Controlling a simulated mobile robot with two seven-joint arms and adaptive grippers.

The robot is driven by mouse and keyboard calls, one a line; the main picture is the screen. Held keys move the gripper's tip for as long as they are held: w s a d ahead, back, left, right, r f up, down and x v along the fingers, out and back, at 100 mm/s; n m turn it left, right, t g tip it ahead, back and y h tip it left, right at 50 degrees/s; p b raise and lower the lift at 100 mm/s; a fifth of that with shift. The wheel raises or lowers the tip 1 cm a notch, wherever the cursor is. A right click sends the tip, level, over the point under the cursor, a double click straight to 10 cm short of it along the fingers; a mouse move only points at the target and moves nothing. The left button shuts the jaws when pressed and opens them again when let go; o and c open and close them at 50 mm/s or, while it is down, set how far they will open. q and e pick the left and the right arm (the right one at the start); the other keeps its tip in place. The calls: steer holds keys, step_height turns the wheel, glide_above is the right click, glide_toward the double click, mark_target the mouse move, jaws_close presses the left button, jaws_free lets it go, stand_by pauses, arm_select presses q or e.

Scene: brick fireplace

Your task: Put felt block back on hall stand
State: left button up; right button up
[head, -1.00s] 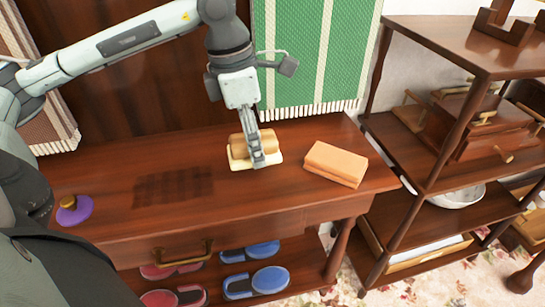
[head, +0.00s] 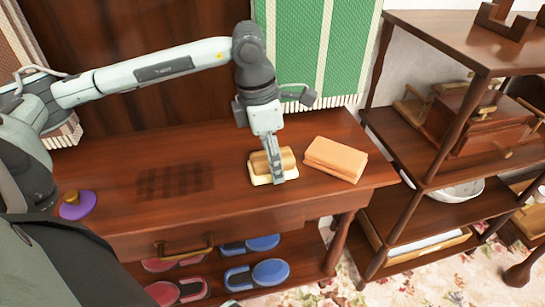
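The felt block (head: 259,165), a tan wooden grip on a cream pad, is at the right-centre of the hall stand's brown top (head: 225,195). It appears to rest on the top, though a small gap underneath cannot be ruled out. My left gripper (head: 278,175) reaches down over it from above, with its fingers against the tan grip. It looks shut on the block; the far finger is mostly hidden. My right gripper is not in view.
An orange folded cloth or sponge-like block (head: 335,158) lies close to the right of the felt block. A purple round knobbed object (head: 76,205) sits at the left. A dark checkered patch (head: 175,181) marks the top. A shelf unit (head: 455,45) stands at the right.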

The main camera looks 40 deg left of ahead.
mark_target(263, 157)
arm_select(q)
steer(key=o, duration=1.1)
steer(key=r, duration=0.4)
steer(key=s+r, duration=0.1)
steer(key=r, duration=0.3)
steer(key=a+r, duration=0.1)
steer(key=r, duration=0.3)
steer(key=shift+s, duration=0.2)
steer(key=shift+a, duration=0.1)
